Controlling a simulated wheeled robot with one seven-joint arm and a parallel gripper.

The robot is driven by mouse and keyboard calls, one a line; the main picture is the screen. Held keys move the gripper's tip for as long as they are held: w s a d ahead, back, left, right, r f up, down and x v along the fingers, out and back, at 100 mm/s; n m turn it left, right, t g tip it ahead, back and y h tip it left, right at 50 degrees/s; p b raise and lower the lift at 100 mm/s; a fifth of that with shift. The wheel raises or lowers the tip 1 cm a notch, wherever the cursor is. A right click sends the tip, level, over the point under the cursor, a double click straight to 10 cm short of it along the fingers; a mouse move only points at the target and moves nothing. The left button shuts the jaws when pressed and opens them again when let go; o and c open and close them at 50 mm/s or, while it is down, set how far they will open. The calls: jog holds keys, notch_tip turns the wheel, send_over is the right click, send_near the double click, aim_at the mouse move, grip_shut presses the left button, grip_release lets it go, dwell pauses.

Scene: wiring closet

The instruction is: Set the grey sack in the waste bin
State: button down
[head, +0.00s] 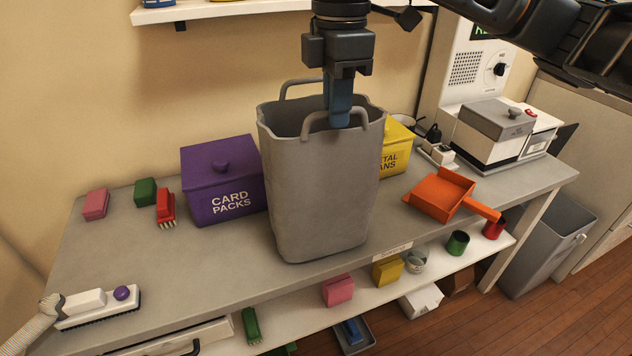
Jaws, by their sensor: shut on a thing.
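The grey sack (318,195) is a tall, open-topped bag with two loop handles, upright in the middle of the head view. My gripper (340,118) comes down from above and is shut on the sack's near handle. The sack's bottom is close to the front edge of the bench; I cannot tell whether it touches the bench top. The waste bin (540,250) is a grey, open-topped bin on the floor at the right, beyond the bench's right end. Its inside is only partly seen.
The bench (150,250) holds a purple card packs box (220,178), a yellow metal cans box (397,148) behind the sack, an orange dustpan (442,195), a grey-white machine (500,135) and several brushes. A lower shelf (300,318) holds small items. A wall shelf (220,10) is above.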

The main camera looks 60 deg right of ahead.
jog(key=shift+r+p, duration=2.9)
jog(key=shift+r, duration=0.4)
